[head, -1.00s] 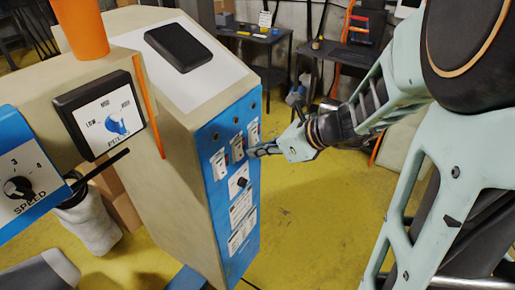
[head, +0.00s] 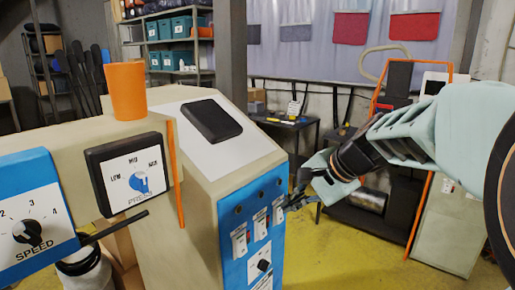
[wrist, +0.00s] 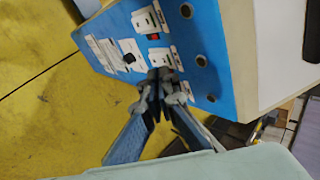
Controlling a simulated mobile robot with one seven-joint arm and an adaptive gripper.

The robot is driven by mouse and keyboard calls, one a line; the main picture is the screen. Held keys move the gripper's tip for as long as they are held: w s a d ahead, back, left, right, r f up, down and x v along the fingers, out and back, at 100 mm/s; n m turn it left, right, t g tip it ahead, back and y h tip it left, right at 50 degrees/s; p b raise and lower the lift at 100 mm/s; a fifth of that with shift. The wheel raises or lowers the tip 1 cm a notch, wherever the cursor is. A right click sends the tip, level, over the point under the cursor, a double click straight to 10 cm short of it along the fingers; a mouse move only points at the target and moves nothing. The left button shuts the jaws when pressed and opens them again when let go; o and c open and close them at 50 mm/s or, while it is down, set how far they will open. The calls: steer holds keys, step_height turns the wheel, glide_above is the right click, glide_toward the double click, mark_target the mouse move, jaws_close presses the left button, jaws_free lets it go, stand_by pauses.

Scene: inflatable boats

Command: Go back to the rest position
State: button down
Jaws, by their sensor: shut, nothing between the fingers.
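My gripper (head: 288,205) is at the right edge of the blue switch panel (head: 232,218), in front of the upper row of white switches. In the wrist view my gripper (wrist: 163,80) points at the blue panel (wrist: 205,35), its fingers together and empty. The fingertips overlap a white switch there; I cannot tell whether they touch it. A small red part (wrist: 154,37) shows between two switches. A dark round knob (wrist: 129,58) sits on a white plate lower on the panel.
The beige machine carries a black tablet-like box (head: 212,120) and an orange cup (head: 126,90). A PRESS dial (head: 139,183) and a SPEED dial (head: 27,231) are at left. A dark table (head: 290,122) stands behind. Yellow floor (head: 340,245) is open right of the machine.

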steer(key=w+d+r+n+t+h+b, duration=0.2)
steer(key=w+d+r+n+h+b, duration=0.15)
steer(key=r+n, duration=0.45)
steer(key=s+d+f+g+h+p, duration=0.1)
steer(key=s+p, duration=0.5)
steer(key=s, duration=0.7)
steer(key=s+d+f+n+g+h+p, duration=0.1)
steer(key=s+f+p, duration=0.2)
steer(key=s, duration=1)
steer(key=p, duration=0.3)
steer(key=shift+s+f, duration=0.2)
steer(key=shift+f, duration=0.05)
